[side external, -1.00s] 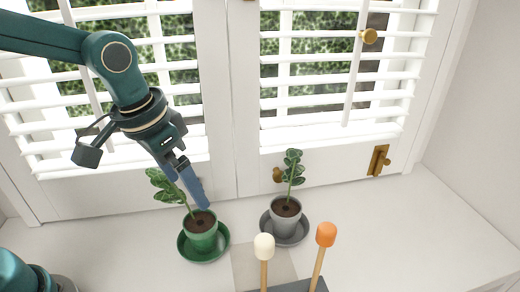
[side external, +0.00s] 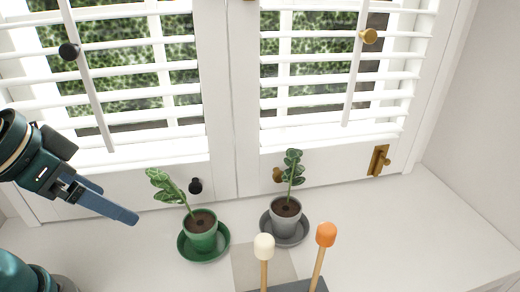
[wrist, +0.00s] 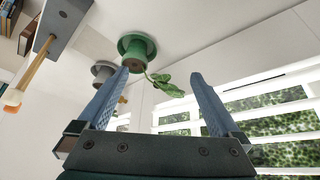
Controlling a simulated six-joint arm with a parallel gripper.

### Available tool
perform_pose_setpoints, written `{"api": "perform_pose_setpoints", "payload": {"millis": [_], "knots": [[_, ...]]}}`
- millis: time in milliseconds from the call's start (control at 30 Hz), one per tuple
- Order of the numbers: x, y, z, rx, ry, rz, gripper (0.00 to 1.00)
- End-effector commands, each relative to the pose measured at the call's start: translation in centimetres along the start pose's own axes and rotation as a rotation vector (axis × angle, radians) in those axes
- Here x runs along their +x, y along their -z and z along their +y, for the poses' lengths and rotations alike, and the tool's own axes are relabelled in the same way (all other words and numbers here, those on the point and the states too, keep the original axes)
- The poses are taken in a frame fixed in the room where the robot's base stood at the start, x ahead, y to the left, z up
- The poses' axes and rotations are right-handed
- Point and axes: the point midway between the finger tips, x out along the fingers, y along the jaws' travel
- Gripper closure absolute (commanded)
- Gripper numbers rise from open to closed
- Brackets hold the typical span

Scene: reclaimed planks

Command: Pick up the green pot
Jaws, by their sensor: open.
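The green pot (side external: 201,236) stands upright on a green saucer (side external: 188,255) on the white sill, with dark soil and a leafy plant leaning left. In the wrist view the green pot (wrist: 133,58) appears near the top, and its leaves reach between my two fingers. My gripper (side external: 112,208) is left of the plant in the side view, apart from the pot, with its blue fingers pointing right. In the wrist view my gripper (wrist: 160,78) is open and holds nothing.
A grey pot (side external: 286,212) with a plant stands on a grey saucer (side external: 290,238) to the right. A cream-tipped stick (side external: 264,249) and an orange-tipped stick (side external: 325,238) rise from a grey block in front. Shuttered windows (side external: 330,75) stand behind. The sill is clear at right.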

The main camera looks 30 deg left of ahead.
Motion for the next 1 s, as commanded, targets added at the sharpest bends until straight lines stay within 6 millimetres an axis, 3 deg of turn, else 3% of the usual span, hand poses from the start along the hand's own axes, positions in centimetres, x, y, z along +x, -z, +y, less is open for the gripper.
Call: {"api": "perform_pose_setpoints", "payload": {"millis": [267,533,800,1000], "knots": [[-0.1,0.3,0.0,0.042,-0.002,0.009,0.0],[0.3,4.7,1.0,0.259,-0.036,-0.012,0.0],[4.7,7.8,3.0,0.462,-0.105,-0.146,0.0],[8.9,7.9,4.5,0.546,-0.154,-0.261,0.0]]}}
